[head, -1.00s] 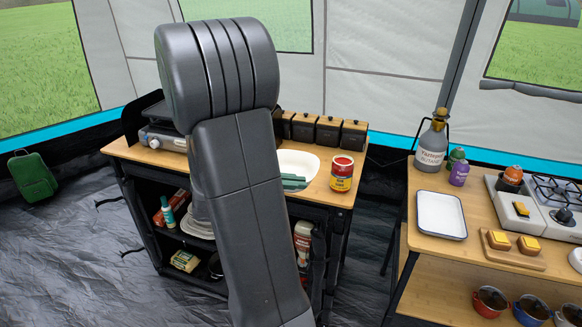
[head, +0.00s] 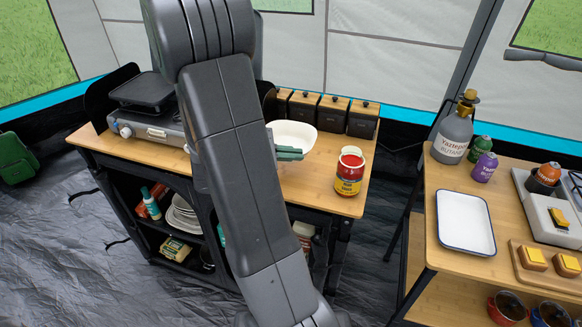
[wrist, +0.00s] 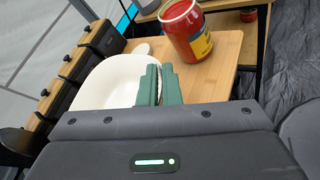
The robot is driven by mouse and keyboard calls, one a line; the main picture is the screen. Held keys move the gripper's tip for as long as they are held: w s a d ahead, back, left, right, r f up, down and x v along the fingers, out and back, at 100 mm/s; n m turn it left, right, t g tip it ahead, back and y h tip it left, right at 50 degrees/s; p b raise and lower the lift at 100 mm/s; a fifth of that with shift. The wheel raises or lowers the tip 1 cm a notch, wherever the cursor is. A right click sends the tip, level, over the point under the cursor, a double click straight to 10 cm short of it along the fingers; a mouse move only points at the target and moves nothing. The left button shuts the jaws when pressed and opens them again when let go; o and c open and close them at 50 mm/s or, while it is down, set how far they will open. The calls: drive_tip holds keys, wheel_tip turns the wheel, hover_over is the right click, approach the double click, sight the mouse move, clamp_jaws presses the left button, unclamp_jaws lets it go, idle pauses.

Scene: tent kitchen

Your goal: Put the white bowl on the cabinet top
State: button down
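The white bowl (head: 293,134) is over the wooden top (head: 312,186) of the dark cabinet, in front of the dark canisters. My gripper (head: 289,154) is at its near side. In the wrist view, the green fingers (wrist: 159,86) are close together at the right rim of the bowl (wrist: 105,82) and look closed on it. The fingers and my arm hide part of the bowl. I cannot tell whether its base touches the top or hangs just above it.
A red-and-yellow jar (head: 349,174) stands right of the bowl, with a pale object behind it. Several dark canisters (head: 333,114) line the back edge. A grill stove (head: 150,118) is at the left. A separate table at the right holds a white tray (head: 465,222) and bottles.

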drive_tip(key=shift+f, duration=2.6)
drive_tip(key=shift+f, duration=0.15)
drive_tip(key=c, duration=1.6)
unclamp_jaws()
drive_tip(key=shift+r, duration=0.2)
drive_tip(key=v, duration=1.2)
drive_tip(key=shift+b, duration=0.4)
